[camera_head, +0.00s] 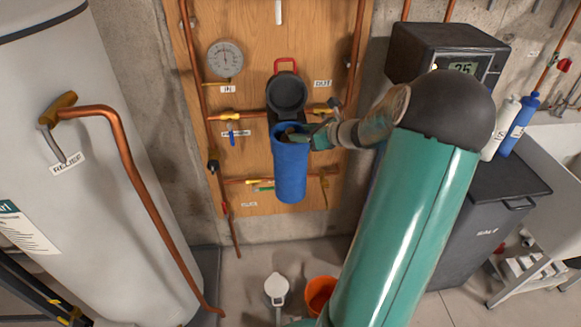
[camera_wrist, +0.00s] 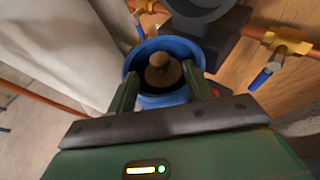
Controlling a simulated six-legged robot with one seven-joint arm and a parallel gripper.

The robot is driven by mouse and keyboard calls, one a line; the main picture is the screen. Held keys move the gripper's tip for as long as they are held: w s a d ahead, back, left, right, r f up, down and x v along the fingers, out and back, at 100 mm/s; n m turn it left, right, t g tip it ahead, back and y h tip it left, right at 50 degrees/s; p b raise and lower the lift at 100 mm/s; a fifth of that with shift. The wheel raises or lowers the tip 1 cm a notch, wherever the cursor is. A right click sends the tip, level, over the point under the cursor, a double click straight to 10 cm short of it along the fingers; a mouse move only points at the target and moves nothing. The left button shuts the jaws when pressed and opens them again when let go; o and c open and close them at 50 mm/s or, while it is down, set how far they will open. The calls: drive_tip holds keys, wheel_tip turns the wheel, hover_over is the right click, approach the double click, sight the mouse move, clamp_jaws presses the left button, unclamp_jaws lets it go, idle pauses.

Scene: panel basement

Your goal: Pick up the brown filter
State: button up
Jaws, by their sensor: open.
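The brown filter (camera_wrist: 164,73) stands inside the blue housing (camera_wrist: 176,98), and only its top shows in the wrist view. The blue housing also shows on the wooden panel in the head view (camera_head: 291,172), with its mouth open upward. My gripper (camera_wrist: 160,88) is open at the housing's mouth, with one finger on either side of the filter top. In the head view my gripper (camera_head: 300,138) reaches the housing mouth from the right. Whether the fingers touch the filter cannot be told. The filter's lower part is hidden in the housing.
A dark housing head (camera_head: 287,95) with a red handle sits just above the blue housing. Copper pipes (camera_head: 243,117) with valves run beside it on the panel. A large white tank (camera_head: 95,180) stands at left. A grey box (camera_head: 485,215) stands at right.

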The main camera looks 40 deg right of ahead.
sight(294, 132)
drive_tip(key=x, duration=0.3)
drive_tip(key=shift+w+f, duration=0.1)
drive_tip(key=shift+w, duration=0.15)
clamp_jaws()
